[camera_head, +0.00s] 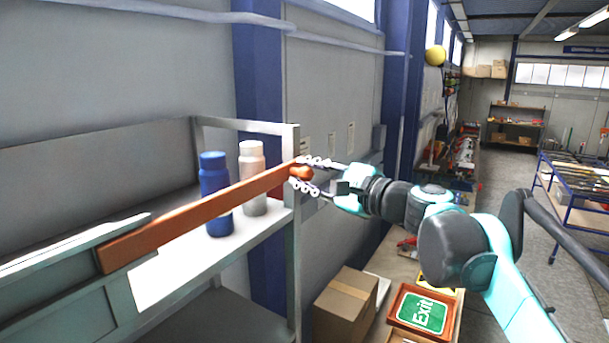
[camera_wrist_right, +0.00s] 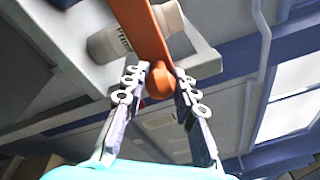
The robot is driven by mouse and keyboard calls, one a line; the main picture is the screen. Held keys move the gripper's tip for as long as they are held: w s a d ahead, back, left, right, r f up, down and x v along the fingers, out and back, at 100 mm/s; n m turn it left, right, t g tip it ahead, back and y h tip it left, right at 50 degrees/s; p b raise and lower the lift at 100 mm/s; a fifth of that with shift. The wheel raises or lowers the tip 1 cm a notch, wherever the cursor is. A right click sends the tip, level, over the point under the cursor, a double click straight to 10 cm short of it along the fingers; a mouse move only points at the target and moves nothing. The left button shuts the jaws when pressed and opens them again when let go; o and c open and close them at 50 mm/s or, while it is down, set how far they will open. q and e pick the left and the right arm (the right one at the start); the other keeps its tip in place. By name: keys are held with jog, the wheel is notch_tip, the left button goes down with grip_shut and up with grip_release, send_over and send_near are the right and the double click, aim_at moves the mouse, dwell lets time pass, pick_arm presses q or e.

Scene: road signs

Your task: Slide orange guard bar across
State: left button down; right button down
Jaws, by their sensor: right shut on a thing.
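The orange guard bar (camera_head: 190,220) runs across the front of a grey shelf in the head view, from a grey rail at the left to a rounded knob at its right end. My right gripper (camera_head: 305,174) is shut on the bar's knob end, by the shelf's right post. In the right wrist view my right gripper (camera_wrist_right: 160,85) has its fingers on both sides of the orange knob, with the bar (camera_wrist_right: 142,30) running up and away. My left gripper is not in view.
A blue bottle (camera_head: 214,190) and a white bottle (camera_head: 252,175) stand on the shelf (camera_head: 165,275) behind the bar. A cardboard box (camera_head: 345,303) and a green Exit sign (camera_head: 422,311) are below, right of the shelf. Open floor lies further right.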

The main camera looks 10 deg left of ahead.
jog(key=shift+d, duration=0.1)
jog(key=c, duration=1.5)
grip_release()
jog(key=shift+w, duration=0.1)
jog(key=o, duration=0.3)
jog(key=shift+w, duration=0.2)
jog(key=shift+s+d, duration=0.2)
jog(key=v, duration=1.1)
jog(key=shift+s+d+f, duration=0.1)
jog(key=shift+d, duration=0.15)
